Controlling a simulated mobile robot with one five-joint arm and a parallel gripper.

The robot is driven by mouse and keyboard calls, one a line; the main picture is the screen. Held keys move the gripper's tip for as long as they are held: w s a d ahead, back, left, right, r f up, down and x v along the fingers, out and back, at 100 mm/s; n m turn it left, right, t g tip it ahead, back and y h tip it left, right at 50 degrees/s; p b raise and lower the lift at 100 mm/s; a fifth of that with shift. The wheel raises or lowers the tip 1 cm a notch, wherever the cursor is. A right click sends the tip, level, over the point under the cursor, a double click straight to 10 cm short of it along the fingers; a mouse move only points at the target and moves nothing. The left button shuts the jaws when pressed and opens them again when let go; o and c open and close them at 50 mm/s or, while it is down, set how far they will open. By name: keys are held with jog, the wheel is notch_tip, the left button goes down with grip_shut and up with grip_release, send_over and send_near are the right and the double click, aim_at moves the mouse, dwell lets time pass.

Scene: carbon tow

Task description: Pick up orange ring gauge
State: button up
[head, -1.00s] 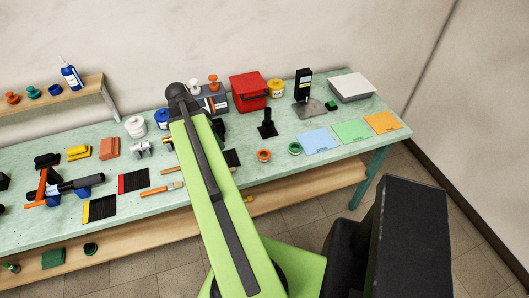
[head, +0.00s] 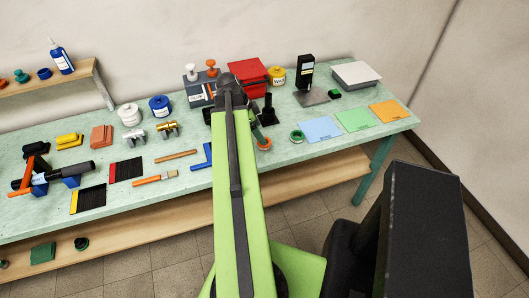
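The orange ring gauge (head: 264,144) is on the green-topped bench (head: 350,148), just right of my arm. A green ring (head: 297,136) lies to its right. My arm reaches over the bench and hides much of what is behind it. A dark part of my gripper (head: 257,131) shows at the arm's right side, close above the orange ring and overlapping its upper edge in the picture. I cannot tell if they touch. The fingers are too small and hidden to tell open from shut.
Blue (head: 321,129), green (head: 354,119) and orange (head: 387,113) mats lie to the right. A red box (head: 248,70) and yellow tin (head: 277,76) stand at the back. A blue angled tool (head: 204,158) lies left of my arm.

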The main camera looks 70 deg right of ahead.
jog(key=shift+b+x, duration=0.35)
jog(key=shift+x, duration=0.8)
jog(key=f+b, duration=0.4)
jog(key=shift+s+d+f+b, duration=0.1)
jog(key=shift+d+f+b, duration=0.2)
jog(key=shift+d+f, duration=0.1)
jog(key=shift+s+d+f+b, duration=0.1)
jog(key=shift+s+f+b, duration=0.1)
jog(key=shift+f+b, duration=0.1)
jog(key=shift+r, duration=0.25)
jog(key=shift+c, duration=0.5)
jog(key=c, duration=1.4)
